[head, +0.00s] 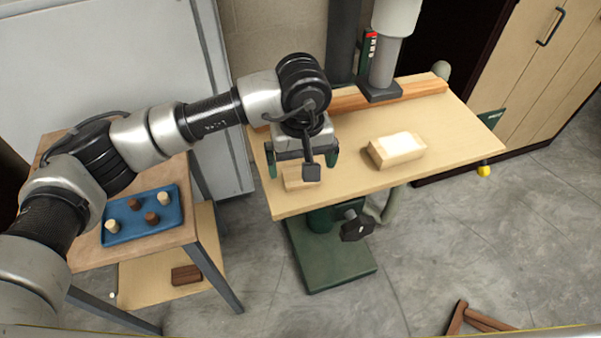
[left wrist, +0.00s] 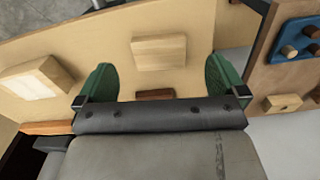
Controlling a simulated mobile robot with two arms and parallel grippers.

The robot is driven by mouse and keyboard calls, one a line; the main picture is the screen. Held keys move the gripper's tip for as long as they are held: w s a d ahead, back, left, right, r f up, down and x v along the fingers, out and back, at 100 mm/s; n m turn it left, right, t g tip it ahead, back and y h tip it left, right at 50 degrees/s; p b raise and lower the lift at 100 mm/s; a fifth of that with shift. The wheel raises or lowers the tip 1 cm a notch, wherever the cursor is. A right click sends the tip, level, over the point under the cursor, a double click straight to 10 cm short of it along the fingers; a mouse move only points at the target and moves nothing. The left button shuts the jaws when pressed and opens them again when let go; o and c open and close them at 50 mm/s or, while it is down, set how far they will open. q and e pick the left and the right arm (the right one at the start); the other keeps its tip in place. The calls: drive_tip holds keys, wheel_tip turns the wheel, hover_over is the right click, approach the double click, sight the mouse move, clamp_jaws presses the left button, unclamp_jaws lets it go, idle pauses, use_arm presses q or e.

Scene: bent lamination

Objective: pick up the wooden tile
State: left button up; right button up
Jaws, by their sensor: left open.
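A light wooden tile (head: 298,183) lies flat near the left end of the drill-press table, partly hidden by my gripper in the head view. It also shows whole in the left wrist view (left wrist: 158,52), between and beyond the fingers. My left gripper (head: 301,165) is open above the tile, one green finger to each side, and holds nothing. In the left wrist view the open fingers (left wrist: 161,80) stand wider than the tile, apart from it. My right gripper is not in view.
A thicker wooden block (head: 397,150) with a pale top lies to the right on the same table (head: 455,140). A wooden fence (head: 420,87) and the drill column stand behind. A blue tray (head: 165,222) with several pegs sits on a side table at left.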

use_arm(q)
drive_tip(key=shift+f, duration=0.3)
wheel_tip(320, 180, down, 4)
drive_tip(key=shift+d+r+p, duration=0.1)
drive_tip(key=shift+r+p, duration=0.1)
drive_tip(key=shift+p, duration=1)
drive_tip(key=shift+w+f, duration=0.1)
drive_tip(key=shift+f, duration=0.4)
drive_tip(key=c, duration=0.9)
